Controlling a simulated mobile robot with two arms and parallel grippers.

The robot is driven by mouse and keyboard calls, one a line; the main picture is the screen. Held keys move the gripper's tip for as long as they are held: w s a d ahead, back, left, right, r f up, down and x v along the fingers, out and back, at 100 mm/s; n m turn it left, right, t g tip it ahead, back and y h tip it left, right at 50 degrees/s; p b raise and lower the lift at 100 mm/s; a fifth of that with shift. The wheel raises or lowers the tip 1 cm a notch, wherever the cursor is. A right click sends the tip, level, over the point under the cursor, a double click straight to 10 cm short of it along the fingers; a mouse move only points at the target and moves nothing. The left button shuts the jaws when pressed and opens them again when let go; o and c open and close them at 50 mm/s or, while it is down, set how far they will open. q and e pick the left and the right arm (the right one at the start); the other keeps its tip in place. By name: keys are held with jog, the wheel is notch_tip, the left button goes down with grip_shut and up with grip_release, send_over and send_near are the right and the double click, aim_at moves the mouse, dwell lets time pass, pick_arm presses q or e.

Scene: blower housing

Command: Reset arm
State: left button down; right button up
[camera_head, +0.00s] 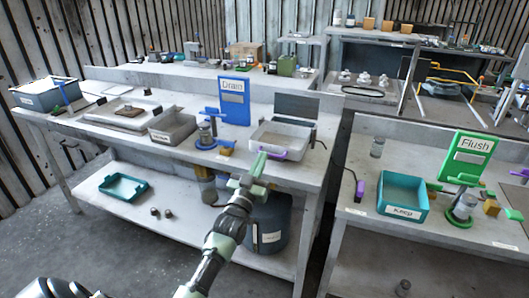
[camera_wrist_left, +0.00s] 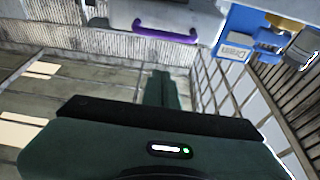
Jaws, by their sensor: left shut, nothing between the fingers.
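My left gripper (camera_head: 261,158) is green, shut and empty. It is in front of the tray with the purple handle (camera_head: 284,136) on the left bench; I cannot tell whether it touches the tray. In the left wrist view the shut fingers (camera_wrist_left: 158,88) point away from the camera. The purple handle (camera_wrist_left: 165,31) shows beyond them, apart from the fingertips in the picture. My right gripper is not in view.
The left bench (camera_head: 105,137) holds a blue Drain sign (camera_head: 234,101), a valve stand (camera_head: 206,136) and a grey bin (camera_head: 172,130). A teal Keep bin (camera_head: 403,195) and a green Flush sign (camera_head: 467,157) stand on the right bench. A gap separates the benches.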

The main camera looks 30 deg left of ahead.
pick_arm(q)
jog(key=shift+s+d+f+b, duration=0.25)
jog(key=shift+s+f, duration=0.55)
jog(key=shift+s, duration=0.3)
jog(key=shift+s+d+f+b, duration=0.2)
jog(key=shift+s+f, duration=0.55)
jog(key=shift+s, duration=0.35)
